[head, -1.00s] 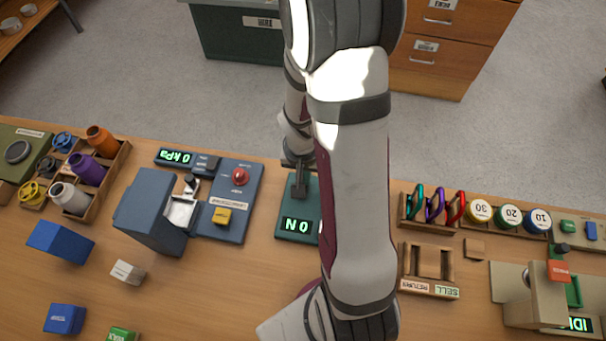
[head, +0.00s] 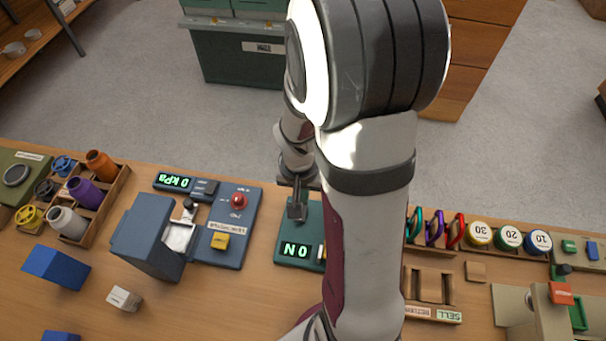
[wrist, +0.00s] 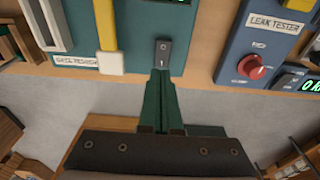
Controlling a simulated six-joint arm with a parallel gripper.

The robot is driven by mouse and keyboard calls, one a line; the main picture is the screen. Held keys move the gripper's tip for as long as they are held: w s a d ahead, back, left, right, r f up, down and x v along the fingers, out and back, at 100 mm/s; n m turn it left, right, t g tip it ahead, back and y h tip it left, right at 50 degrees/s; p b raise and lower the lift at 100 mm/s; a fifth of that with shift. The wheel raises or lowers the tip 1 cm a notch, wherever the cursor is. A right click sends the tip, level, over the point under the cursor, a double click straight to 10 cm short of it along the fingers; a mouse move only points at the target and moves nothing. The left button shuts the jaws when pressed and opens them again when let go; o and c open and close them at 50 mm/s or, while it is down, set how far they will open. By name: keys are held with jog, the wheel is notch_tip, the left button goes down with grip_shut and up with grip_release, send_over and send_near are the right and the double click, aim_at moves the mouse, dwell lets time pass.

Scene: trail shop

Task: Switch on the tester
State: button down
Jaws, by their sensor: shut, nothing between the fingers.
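The teal gate tester (head: 287,225) stands near the far edge of the table, with a lit green display (head: 295,250) on it. Its small dark rocker switch (wrist: 162,50) shows in the wrist view, beside a yellow-and-white lever (wrist: 108,40). My gripper (wrist: 161,74) is shut and empty, its fingertips right at the near edge of the switch; I cannot tell whether they touch it. In the head view my gripper (head: 298,200) is over the tester's far end. My arm hides the tester's right side there.
A blue leak tester (head: 228,250) with a red knob (head: 239,200) and a lit display (head: 174,182) stands close to the left. Bottles in a wooden rack (head: 110,200) are further left. Carabiners (head: 435,228) and a wooden tray (head: 430,270) are to the right.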

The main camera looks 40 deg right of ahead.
notch_tip(320, 180, up, 10)
jog(key=w+d, duration=0.1)
jog(key=shift+r, duration=0.1)
dwell(0.3)
jog(key=s+a+r+n+g+y, duration=0.1)
jog(key=s+a+r+n+y, duration=0.1)
jog(key=s+a, duration=1.3)
notch_tip(320, 180, up, 2)
jog(key=shift+a+n+y, duration=0.25)
jog(key=shift+n+y, duration=0.15)
jog(key=shift+n, duration=0.3)
jog(key=shift+w, duration=0.1)
dwell(0.9)
